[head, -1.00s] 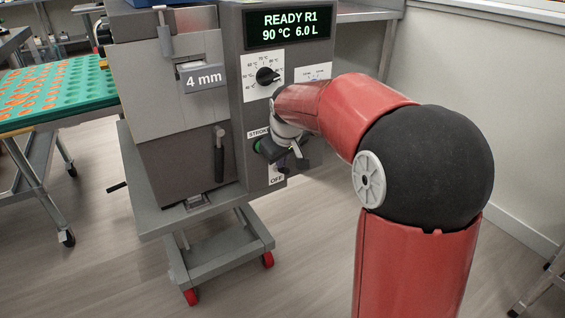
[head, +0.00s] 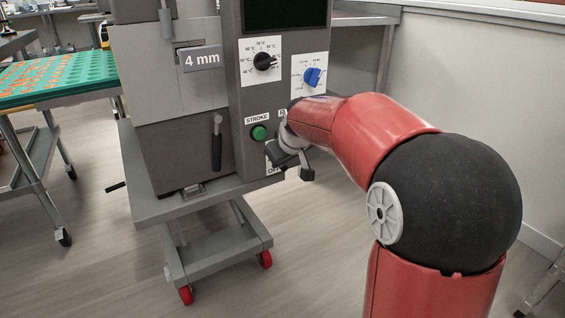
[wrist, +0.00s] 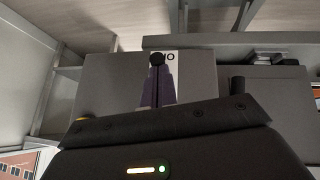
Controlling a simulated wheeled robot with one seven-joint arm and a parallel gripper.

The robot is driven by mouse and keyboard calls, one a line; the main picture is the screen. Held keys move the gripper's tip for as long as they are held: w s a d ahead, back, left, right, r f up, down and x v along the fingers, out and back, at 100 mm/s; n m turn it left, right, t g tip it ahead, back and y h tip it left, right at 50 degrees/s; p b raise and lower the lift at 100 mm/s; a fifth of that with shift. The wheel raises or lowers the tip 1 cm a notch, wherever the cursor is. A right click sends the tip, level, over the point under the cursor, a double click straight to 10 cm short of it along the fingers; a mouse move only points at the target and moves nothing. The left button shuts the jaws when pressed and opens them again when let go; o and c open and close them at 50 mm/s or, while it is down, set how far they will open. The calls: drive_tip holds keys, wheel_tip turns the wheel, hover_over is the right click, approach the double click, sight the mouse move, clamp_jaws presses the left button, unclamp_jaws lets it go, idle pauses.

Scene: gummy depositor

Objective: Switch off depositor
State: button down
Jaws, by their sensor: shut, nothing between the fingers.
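The depositor (head: 185,150) is a grey machine on a wheeled stand in the head view. Its display (head: 286,14) is dark and blank. My gripper (wrist: 157,76) is shut and empty at the lower right of the front panel. In the wrist view its purple fingers point at a black round-ended switch (wrist: 157,59) on a white label, partly lettered ON upside down. The fingertips look very close to the switch; I cannot tell whether they touch. In the head view my wrist hides the switch and most of its label.
Near the switch are a green STROKE button (head: 259,133), a black temperature knob (head: 265,61) and a blue knob (head: 312,76). A black-handled lever (head: 217,145) hangs on the machine's front. A table with a green mould tray (head: 70,75) stands at the left. Floor is clear in front.

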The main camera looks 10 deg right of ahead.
idle(0.3)
drive_tip(key=shift+r+p, duration=0.7)
drive_tip(key=shift+r, duration=0.05)
